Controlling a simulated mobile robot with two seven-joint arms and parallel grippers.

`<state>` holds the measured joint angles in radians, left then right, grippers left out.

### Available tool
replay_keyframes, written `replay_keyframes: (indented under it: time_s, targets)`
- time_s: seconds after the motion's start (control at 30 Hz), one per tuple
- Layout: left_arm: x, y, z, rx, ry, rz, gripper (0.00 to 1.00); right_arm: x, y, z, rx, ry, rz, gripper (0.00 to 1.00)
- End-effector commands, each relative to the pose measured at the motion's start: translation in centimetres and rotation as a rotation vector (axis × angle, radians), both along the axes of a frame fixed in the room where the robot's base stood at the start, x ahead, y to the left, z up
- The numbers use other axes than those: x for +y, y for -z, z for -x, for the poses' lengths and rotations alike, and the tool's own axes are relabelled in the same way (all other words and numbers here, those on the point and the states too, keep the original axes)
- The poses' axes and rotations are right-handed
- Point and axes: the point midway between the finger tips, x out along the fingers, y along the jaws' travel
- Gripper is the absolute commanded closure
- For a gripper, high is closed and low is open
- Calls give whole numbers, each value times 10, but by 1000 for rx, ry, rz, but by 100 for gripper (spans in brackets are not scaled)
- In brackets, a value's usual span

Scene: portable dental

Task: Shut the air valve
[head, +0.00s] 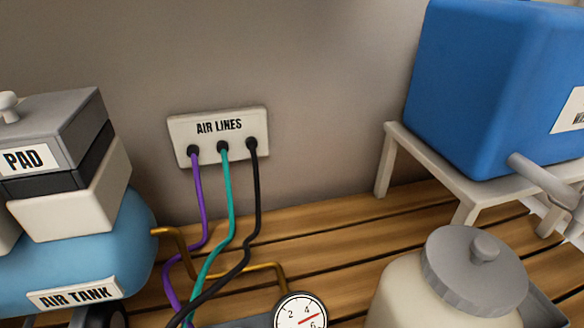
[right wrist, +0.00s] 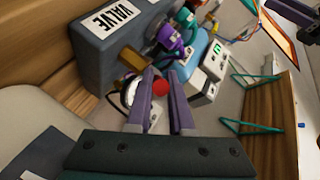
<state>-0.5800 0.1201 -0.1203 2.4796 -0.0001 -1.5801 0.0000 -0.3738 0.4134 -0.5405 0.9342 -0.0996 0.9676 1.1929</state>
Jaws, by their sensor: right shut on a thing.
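In the right wrist view a dark grey block with a white VALVE label (right wrist: 109,19) stands at upper left, a brass fitting (right wrist: 131,58) on its near face. My right gripper (right wrist: 161,92) is in front of that face, its two fingers close together. It is shut on a small part with a red round end (right wrist: 160,88), which seems to be the valve's handle; the fingers hide how it joins the block. In the head view the gauge (head: 300,312) shows at the bottom edge, its needle pointing right. The valve block is mostly below that view.
The AIR LINES plate (head: 218,154) on the wall feeds purple, teal and black hoses. The blue air tank (head: 135,235) is at left, a lidded jar (head: 420,298) at lower right, and a blue container (head: 480,90) on a white stand. Wooden slats between are partly bare.

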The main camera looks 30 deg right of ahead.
Motion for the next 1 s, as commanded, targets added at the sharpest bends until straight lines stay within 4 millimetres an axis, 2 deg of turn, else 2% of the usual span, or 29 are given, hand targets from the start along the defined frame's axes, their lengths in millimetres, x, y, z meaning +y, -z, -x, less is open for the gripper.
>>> replay_keyframes:
  time_s: [0.27,0.3,0.53,0.83,1.0]
  targets:
    - [0,0,0,0,0,-1,50,1,-2,0,-6,-2,-3,100]
    - [0,0,0,0,0,-1,50,1,-2,0,-6,-2,-3,77]
    - [0,0,0,-1,0,-1,50,1,-1,0,-3,-1,-2,51]
    - [0,-1,0,-1,0,-1,50,-2,-1,2,-1,-1,-1,51]
    - [0,-9,0,-1,0,-1,50,-17,-8,20,3,0,2,51]
